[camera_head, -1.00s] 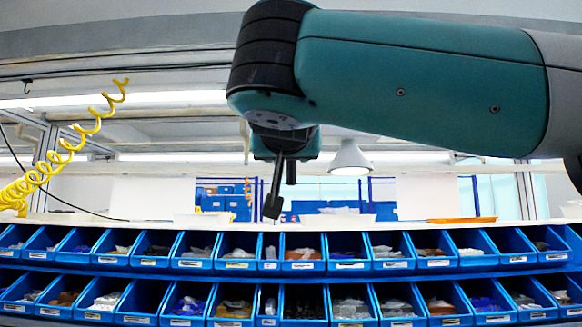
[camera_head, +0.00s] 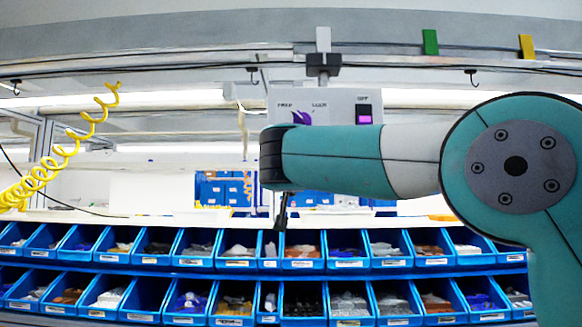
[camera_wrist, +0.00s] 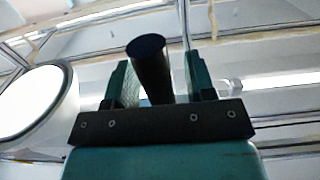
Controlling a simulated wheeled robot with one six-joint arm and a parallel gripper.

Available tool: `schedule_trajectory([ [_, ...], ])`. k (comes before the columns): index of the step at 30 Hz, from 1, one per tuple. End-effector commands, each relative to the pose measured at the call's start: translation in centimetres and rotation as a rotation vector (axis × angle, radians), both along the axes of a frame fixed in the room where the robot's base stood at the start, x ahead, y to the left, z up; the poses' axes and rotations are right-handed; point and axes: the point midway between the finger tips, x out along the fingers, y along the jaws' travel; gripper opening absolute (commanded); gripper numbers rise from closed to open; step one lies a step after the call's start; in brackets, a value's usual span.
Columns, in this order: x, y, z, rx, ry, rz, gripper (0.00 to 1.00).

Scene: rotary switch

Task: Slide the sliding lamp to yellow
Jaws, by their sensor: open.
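In the head view a rail runs along the top with a white marker (camera_head: 323,39), a green marker (camera_head: 430,42) and a yellow marker (camera_head: 526,46). A dark block (camera_head: 323,66) sits on the rail below the white marker. The lamp's shade is hidden behind my arm in the head view. A bright white disc, probably the lamp (camera_wrist: 33,105), is at the left of the wrist view. My gripper (camera_wrist: 158,80) is open. A dark round-ended cylinder (camera_wrist: 152,72) shows between its fingers; whether they touch it cannot be told. The gripper is mostly hidden in the head view.
A control box (camera_head: 340,100) with a knob (camera_head: 300,117) and a lit purple switch (camera_head: 364,114) stands behind my arm. Rows of blue bins (camera_head: 250,262) line the bottom. A yellow coiled hose (camera_head: 60,155) hangs at the left.

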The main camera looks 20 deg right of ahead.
Motion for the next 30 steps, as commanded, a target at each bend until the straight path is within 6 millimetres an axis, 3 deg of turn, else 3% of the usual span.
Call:
schedule_trajectory([
  [11, 0.64, -0.19, -0.08, 0.0, 0.0, 0.001, 0.5],
  [15, 0.62, -0.18, -0.07, 0.0, 0.0, 0.001, 0.18],
  [18, 0.61, -0.19, -0.07, 0.0, 0.0, 0.001, 0.0],
  [30, -0.15, -1.11, -0.37, 0.001, -0.003, 0.016, 0.0],
])
